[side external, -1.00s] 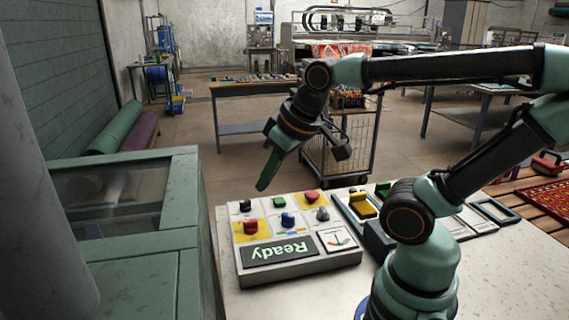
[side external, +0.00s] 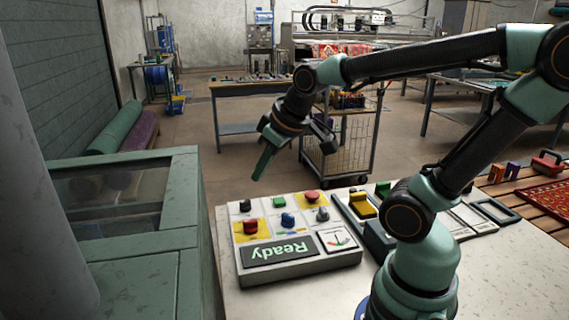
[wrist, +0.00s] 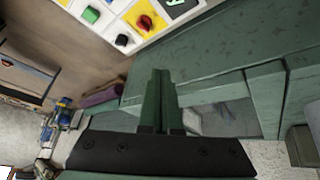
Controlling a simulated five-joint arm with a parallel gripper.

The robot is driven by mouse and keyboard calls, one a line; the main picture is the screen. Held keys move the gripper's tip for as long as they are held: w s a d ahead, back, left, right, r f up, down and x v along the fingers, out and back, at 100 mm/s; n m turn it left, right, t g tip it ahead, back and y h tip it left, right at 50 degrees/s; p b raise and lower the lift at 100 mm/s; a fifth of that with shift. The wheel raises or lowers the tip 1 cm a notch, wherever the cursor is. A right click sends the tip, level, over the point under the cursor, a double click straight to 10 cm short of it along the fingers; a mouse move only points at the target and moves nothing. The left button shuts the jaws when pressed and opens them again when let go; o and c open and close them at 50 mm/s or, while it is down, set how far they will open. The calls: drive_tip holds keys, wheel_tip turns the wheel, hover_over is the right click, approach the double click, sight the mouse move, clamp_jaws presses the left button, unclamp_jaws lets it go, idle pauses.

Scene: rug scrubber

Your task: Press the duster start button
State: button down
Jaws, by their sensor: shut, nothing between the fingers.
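A grey control panel (side external: 300,264) lies on the pale table, with several buttons and knobs and a lit display reading "Ready". A green button (side external: 279,202) is in its back row, between a black knob (side external: 245,205) and a red button (side external: 311,196). No label naming the duster is readable. My gripper (side external: 257,178) is shut and empty, pointing down above the panel's back left edge, apart from it. In the wrist view, my gripper's fingers (wrist: 161,75) are together. The green button (wrist: 91,15) shows at the top left there, beside the black knob (wrist: 122,39).
A blue knob (side external: 288,220), a red knob (side external: 250,227) and a grey knob (side external: 322,214) share the panel. A second panel with a yellow switch (side external: 362,205) lies to its right. A green cabinet (side external: 150,275) stands left of the table. The air above the panel is clear.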

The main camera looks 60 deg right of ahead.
drive_tip(key=w+d+f+h, duration=0.1)
drive_tip(key=w+d+f, duration=0.15)
drive_tip(key=d, duration=0.25)
drive_tip(key=w+d+f+h, duration=0.1)
drive_tip(key=w+d, duration=0.2)
drive_tip(key=d, duration=0.2)
drive_tip(key=n+h, duration=0.1)
drive_tip(key=n, duration=0.1)
hover_over(282, 201)
wheel_tip(282, 201, down, 5)
drive_tip(key=shift+w+r, duration=0.1)
drive_tip(key=shift+r, duration=0.1)
drive_tip(key=shift+f, duration=0.1)
drive_tip(key=shift+f, duration=4.3)
drive_tip(key=shift+f, duration=0.1)
drive_tip(key=shift+f, duration=0.35)
drive_tip(key=shift+f, duration=0.5)
drive_tip(key=shift+r, duration=0.95)
